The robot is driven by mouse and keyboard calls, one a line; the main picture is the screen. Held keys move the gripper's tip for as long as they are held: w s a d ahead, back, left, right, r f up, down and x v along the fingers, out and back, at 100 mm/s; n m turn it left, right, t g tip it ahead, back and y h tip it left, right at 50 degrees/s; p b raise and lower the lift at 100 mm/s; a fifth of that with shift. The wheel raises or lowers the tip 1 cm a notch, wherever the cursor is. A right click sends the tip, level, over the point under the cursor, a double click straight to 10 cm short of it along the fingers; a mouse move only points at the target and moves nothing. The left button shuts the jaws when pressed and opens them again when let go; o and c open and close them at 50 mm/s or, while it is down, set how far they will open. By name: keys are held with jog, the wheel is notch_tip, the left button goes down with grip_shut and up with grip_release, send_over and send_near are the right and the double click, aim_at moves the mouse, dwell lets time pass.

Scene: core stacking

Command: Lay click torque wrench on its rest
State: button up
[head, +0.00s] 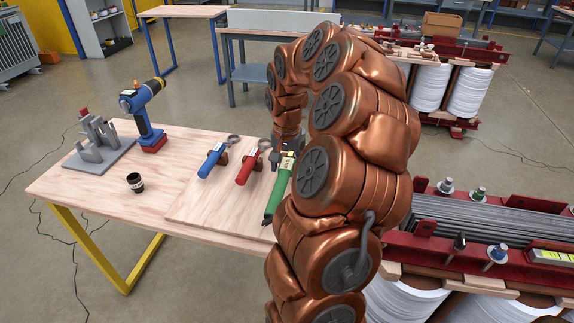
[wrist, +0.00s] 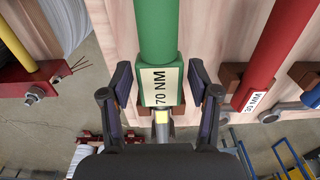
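The green torque wrench (head: 279,194) lies on the board near my arm in the head view, and my arm partly hides it. In the wrist view the green wrench (wrist: 159,32) shows its "70 NM" label. A brown wooden rest (wrist: 180,109) shows beneath the label end, partly hidden by my fingers. My gripper (wrist: 160,82) is open, one finger on each side of the label, with a narrow gap at both sides. In the head view my gripper (head: 287,146) is partly hidden by my arm.
The red wrench (head: 248,166) and blue wrench (head: 213,160) lie on rests to the left. A black cup (head: 135,182), a blue power tool (head: 146,115) and a grey holder (head: 98,142) stand farther left. A red-framed core (head: 470,245) stands right of my arm.

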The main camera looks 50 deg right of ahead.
jog(key=shift+o, duration=0.6)
jog(key=shift+r, duration=0.1)
notch_tip(320, 180, up, 12)
jog(key=shift+a, duration=0.25)
jog(key=shift+s, duration=0.1)
dwell(0.8)
